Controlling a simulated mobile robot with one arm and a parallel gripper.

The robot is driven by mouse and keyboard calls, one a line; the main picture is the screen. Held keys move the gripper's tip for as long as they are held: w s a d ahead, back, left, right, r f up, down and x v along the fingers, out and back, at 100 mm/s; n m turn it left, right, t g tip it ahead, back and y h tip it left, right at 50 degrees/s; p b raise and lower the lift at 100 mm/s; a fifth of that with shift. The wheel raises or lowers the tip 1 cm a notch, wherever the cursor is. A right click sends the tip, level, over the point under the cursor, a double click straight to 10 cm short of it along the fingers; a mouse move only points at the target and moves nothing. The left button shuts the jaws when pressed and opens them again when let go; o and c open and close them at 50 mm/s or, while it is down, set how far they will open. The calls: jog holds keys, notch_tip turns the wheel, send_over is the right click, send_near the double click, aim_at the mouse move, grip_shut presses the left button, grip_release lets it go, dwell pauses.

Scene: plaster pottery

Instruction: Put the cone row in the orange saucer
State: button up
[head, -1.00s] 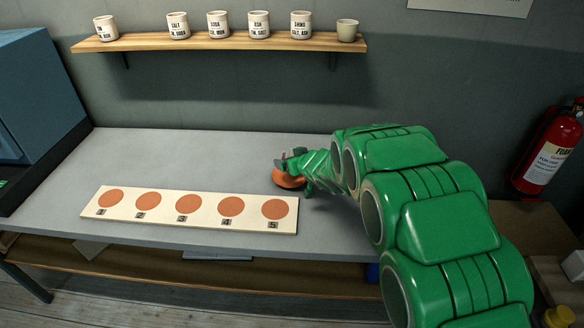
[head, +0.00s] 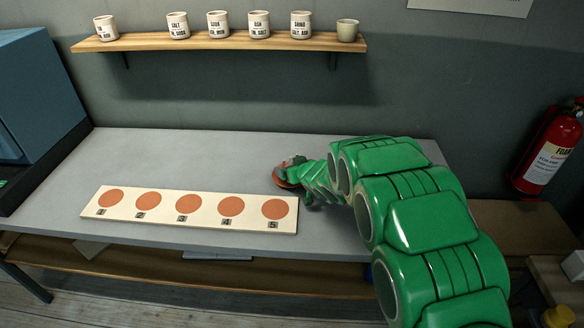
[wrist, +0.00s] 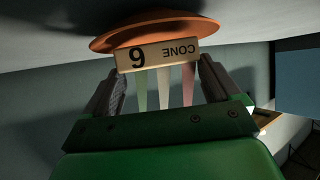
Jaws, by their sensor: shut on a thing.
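The cone row is a pale bar (wrist: 158,55) marked "CONE" and "6", with several thin cones in green, whitish and pink; it shows in the wrist view. My gripper (wrist: 162,68) is shut on it, one grey finger at each end of the bar. The orange saucer (wrist: 150,22) is directly beyond the bar, overlapping it in the picture; I cannot tell whether they touch. In the head view the saucer (head: 281,180) stands on the grey table, partly hidden by my gripper (head: 296,162). The cone row is not clear there.
A cream board (head: 165,216) with numbered orange discs lies on the table (head: 190,155) left of my gripper. A wooden shelf (head: 225,41) with several cups is on the wall above. A fire extinguisher (head: 553,147) hangs at the right. The table behind the board is clear.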

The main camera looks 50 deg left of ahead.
jog(key=shift+f, duration=0.4)
jog(key=o, duration=0.8)
jog(key=shift+r, duration=0.3)
jog(key=shift+v, duration=6.15)
jog(key=shift+a+r, duration=0.1)
jog(key=shift+r, duration=0.05)
